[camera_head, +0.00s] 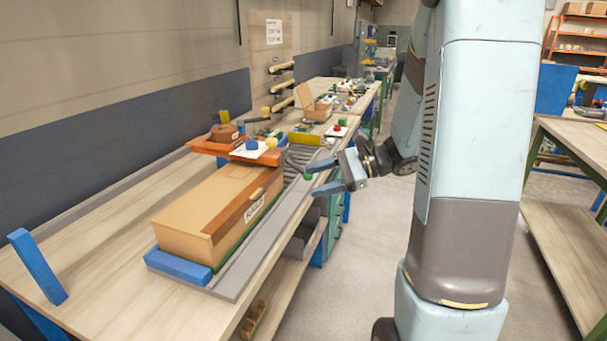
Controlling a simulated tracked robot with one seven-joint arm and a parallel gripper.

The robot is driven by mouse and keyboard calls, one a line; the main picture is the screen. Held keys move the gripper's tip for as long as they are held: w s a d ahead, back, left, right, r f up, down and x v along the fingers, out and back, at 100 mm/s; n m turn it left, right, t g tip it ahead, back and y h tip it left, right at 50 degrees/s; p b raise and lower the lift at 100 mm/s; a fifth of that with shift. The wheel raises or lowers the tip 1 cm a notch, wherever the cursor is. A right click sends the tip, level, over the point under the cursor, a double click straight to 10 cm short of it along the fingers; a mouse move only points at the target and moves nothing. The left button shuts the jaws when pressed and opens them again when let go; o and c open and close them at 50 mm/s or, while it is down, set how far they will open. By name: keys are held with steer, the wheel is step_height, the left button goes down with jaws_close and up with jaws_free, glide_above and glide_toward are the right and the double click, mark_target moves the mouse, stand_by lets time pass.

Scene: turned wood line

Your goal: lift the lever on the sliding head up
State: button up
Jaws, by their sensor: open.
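An orange sliding head (208,147) with a brown roll (224,133) sits at the far end of a long cardboard box (205,205). A blue knob (252,143) and a yellow knob (271,142) stand at its right side. A green knob (307,177) shows lower, at the bench's right side. I cannot tell which knob belongs to the head's lever. My gripper (311,181) is open, its two blue fingers pointing left. The green knob appears between or just beyond the fingertips; contact cannot be told. Nothing is seen held.
The box lies on a grey track (240,283) along the wooden bench (80,265), with a blue block (177,267) at its near end. A blue post (37,266) leans at the left. An open carton (316,104) stands farther back. Open floor lies right of the bench.

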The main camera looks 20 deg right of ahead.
mark_target(304, 172)
steer(key=w+d+f+m+t, duration=0.8)
steer(key=w+d+m, duration=0.1)
steer(key=d, duration=0.2)
steer(key=shift+t+h, duration=0.3)
steer(key=x, duration=1.3)
steer(key=shift+w+a, duration=0.1)
steer(key=shift+w, duration=0.15)
jaws_close()
